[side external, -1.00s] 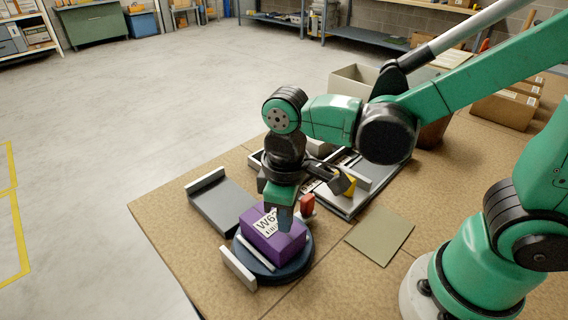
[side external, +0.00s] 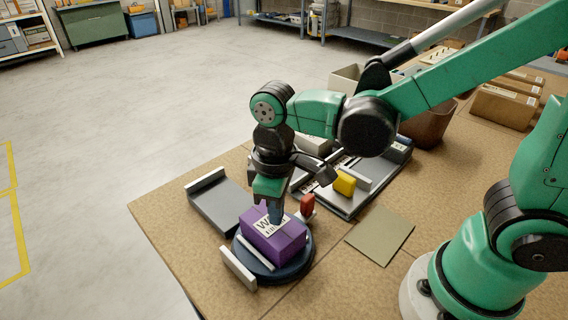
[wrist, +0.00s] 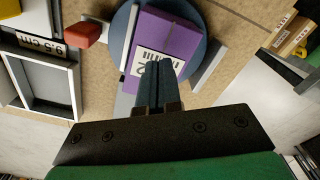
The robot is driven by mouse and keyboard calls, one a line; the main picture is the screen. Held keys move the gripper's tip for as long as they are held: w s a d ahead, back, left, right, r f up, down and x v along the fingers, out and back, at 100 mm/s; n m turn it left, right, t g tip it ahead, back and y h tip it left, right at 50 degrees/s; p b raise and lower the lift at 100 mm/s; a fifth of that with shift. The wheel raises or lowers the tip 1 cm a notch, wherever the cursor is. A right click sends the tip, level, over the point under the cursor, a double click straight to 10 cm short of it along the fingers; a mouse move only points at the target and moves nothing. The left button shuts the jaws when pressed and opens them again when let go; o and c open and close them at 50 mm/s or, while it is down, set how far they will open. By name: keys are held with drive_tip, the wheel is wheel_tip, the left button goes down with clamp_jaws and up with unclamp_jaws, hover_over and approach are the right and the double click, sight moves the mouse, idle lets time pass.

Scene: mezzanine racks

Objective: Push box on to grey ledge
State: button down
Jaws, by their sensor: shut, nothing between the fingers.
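The purple box (side external: 275,243) with a white label lies on a dark blue round turntable (side external: 300,268) between two light grey rails. The grey ledge (side external: 218,207), a flat plate with a raised pale end, lies on the table beyond the turntable, to the left of the box. My gripper (side external: 275,220) is shut and empty, pointing down at the box's far side by the label. In the wrist view the fingertips (wrist: 158,66) overlap the label on the box (wrist: 170,38). I cannot tell whether they touch it. The fingers hide part of the label.
A red block (side external: 307,205) stands just right of the turntable. A grey tray (side external: 349,207) with a yellow block (side external: 344,184) lies farther right. An olive mat (side external: 380,236) is flat on the table. Brown boxes (side external: 502,107) stand at the back right.

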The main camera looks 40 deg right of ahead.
sight(254, 207)
drive_tip(key=shift+w, duration=0.3)
drive_tip(key=shift+w, duration=0.6)
idle(0.4)
drive_tip(key=shift+w, duration=0.6)
drive_tip(key=shift+w, duration=0.6)
idle(0.3)
drive_tip(key=shift+w, duration=0.6)
